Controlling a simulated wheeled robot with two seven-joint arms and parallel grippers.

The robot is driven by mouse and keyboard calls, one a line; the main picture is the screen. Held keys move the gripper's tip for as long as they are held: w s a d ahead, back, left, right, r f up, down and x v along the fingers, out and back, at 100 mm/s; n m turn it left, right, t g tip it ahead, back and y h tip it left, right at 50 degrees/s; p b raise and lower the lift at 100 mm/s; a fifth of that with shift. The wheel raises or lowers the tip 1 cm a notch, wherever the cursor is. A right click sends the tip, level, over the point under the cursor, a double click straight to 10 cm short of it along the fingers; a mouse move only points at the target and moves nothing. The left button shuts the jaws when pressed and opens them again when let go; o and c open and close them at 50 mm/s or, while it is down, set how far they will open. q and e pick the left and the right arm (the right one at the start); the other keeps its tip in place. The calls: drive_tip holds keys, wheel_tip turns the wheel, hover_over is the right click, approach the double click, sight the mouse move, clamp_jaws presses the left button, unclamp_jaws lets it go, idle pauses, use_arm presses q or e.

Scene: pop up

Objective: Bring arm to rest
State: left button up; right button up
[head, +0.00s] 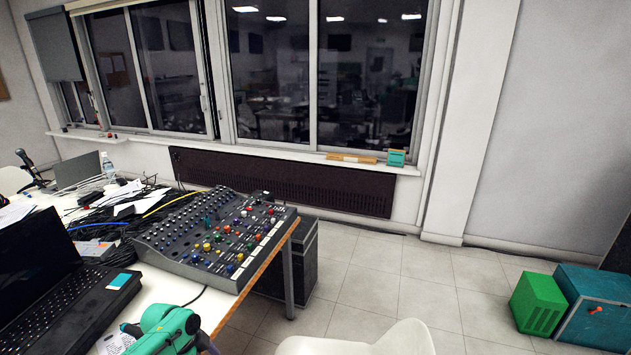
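The desk (262,278) at left holds a mixing console (215,235), an open laptop (45,275), cables and papers. A white chair (360,340) is at the bottom centre. Green (538,303) and teal (595,305) boxes stand at right. The tiled floor (400,280) between is clear.

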use_arm(q)
drive_tip(key=s+a+f+n+t+y, duration=0.1)
drive_tip(key=s+f+n, duration=0.4)
drive_tip(key=s+f, duration=0.5)
drive_tip(key=s+a+f+n+y, duration=0.15)
drive_tip(key=s+f+n, duration=0.25)
drive_tip(key=s+f, duration=0.6)
drive_tip(key=s+d+f+n, duration=0.1)
drive_tip(key=s+f, duration=0.2)
drive_tip(key=s, duration=0.4)
drive_tip(key=s+d+f+n+g, duration=0.1)
drive_tip(key=s+f, duration=0.2)
drive_tip(key=s, duration=0.4)
drive_tip(key=s+d+f+n, duration=0.1)
drive_tip(key=s+f, duration=0.2)
drive_tip(key=s, duration=0.4)
drive_tip(key=shift+d+n+y, duration=0.3)
drive_tip(key=shift+n+y, duration=0.05)
drive_tip(key=shift+n, duration=0.05)
